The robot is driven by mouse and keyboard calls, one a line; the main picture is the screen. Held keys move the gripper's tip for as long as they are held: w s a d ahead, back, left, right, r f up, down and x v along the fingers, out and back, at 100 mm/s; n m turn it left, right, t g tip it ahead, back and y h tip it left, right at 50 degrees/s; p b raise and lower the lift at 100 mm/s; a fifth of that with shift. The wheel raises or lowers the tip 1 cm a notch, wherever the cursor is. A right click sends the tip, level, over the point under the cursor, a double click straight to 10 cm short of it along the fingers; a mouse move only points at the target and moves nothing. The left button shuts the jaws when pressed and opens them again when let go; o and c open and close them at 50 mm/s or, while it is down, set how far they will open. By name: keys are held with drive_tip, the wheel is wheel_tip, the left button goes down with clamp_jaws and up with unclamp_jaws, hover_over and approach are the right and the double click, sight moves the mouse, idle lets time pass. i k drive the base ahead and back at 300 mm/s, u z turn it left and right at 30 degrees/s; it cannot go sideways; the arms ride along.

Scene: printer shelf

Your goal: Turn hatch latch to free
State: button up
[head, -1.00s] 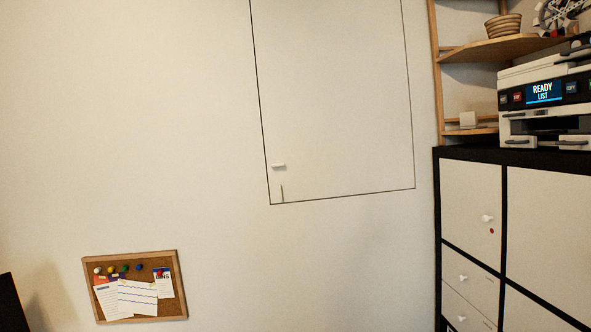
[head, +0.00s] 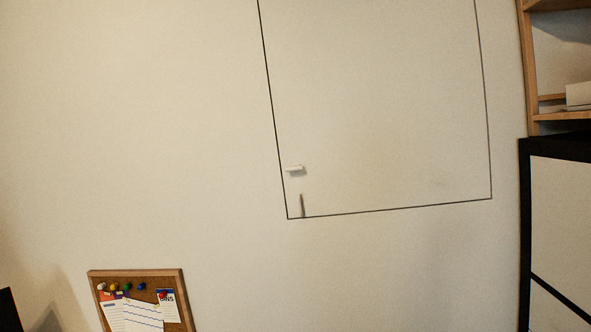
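The hatch (head: 385,110) is a pale wall panel outlined by a thin dark line, in the upper middle of the head view. Its top edge is out of frame. A small white latch (head: 295,168) lies horizontally near the hatch's lower left corner, its left end reaching the left seam. Just below it, a short dark upright mark or slim piece (head: 302,205) stands at the bottom seam; I cannot tell which. The hatch looks flush with the wall. My gripper is not in view.
A cork board (head: 140,275) with papers and pins is at the lower left. A black-framed cabinet (head: 560,215) and a wooden shelf (head: 527,60) stand at the right edge. The wall between shows no obstacle.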

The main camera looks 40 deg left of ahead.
sight(293, 168)
drive_tip(key=u, duration=0.85)
drive_tip(key=i, duration=1.65)
drive_tip(key=z, duration=1)
